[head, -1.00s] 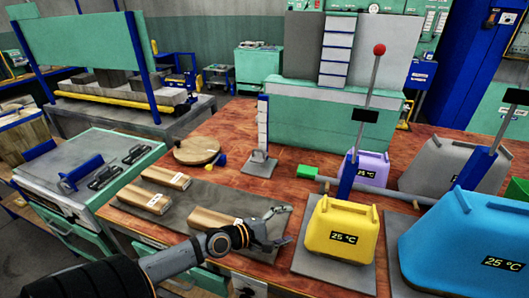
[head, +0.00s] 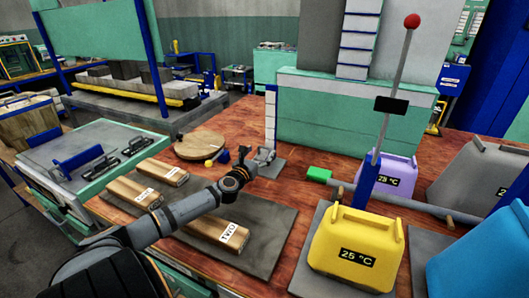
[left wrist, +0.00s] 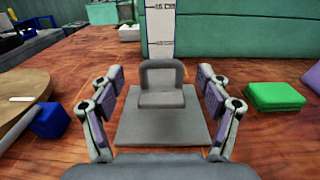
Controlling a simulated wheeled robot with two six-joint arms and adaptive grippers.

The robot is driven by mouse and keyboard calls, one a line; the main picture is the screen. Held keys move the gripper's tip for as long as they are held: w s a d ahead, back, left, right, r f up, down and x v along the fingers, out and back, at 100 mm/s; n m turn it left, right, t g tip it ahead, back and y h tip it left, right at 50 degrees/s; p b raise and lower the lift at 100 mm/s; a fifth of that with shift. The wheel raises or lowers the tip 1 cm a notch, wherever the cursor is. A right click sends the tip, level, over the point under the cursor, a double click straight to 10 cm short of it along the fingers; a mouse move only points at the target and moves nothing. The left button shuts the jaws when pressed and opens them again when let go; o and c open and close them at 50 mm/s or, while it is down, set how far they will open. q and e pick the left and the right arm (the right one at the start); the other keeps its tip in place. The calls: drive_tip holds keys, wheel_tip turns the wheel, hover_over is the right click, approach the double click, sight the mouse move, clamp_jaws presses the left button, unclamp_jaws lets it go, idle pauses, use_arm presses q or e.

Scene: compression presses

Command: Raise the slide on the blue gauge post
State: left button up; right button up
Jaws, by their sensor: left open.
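The blue gauge post (head: 271,115) stands upright on the table, with a white marked face and a blue edge. It also shows at the top of the left wrist view (left wrist: 161,28). Its grey slide (left wrist: 162,82) sits low, at the foot of the post above a grey base plate (left wrist: 162,128). My left gripper (left wrist: 160,95) is open, one finger on each side of the slide in that view, with visible gaps. In the head view the gripper (head: 252,162) is just in front of the slide and partly hides it. My right gripper is not in view.
A round wooden board (head: 200,145) and a small blue block (left wrist: 50,120) lie left of the post. A green block (head: 318,174) lies right. The yellow press weight (head: 355,245) stands front right. Wooden bars lie on a dark mat (head: 265,240).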

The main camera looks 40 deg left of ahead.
sight(264, 147)
use_arm(q)
drive_tip(key=x, duration=0.3)
drive_tip(key=shift+w+a+r, duration=0.1)
drive_tip(key=shift+w+r, duration=0.1)
drive_tip(key=shift+w, duration=0.05)
drive_tip(key=shift+w+f+p, duration=0.15)
drive_tip(key=shift+w+p, duration=0.15)
drive_tip(key=shift+w, duration=0.1)
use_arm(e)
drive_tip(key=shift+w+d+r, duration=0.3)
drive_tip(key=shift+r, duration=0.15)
use_arm(q)
drive_tip(key=shift+c, duration=0.4)
drive_tip(key=shift+c, duration=1.2)
clamp_jaws()
wheel_tip(264, 147, up, 20)
drive_tip(key=p, duration=2.1)
drive_tip(key=shift+w+a+r+p, duration=0.1)
drive_tip(key=shift+r+p, duration=0.25)
drive_tip(key=shift+p, duration=0.3)
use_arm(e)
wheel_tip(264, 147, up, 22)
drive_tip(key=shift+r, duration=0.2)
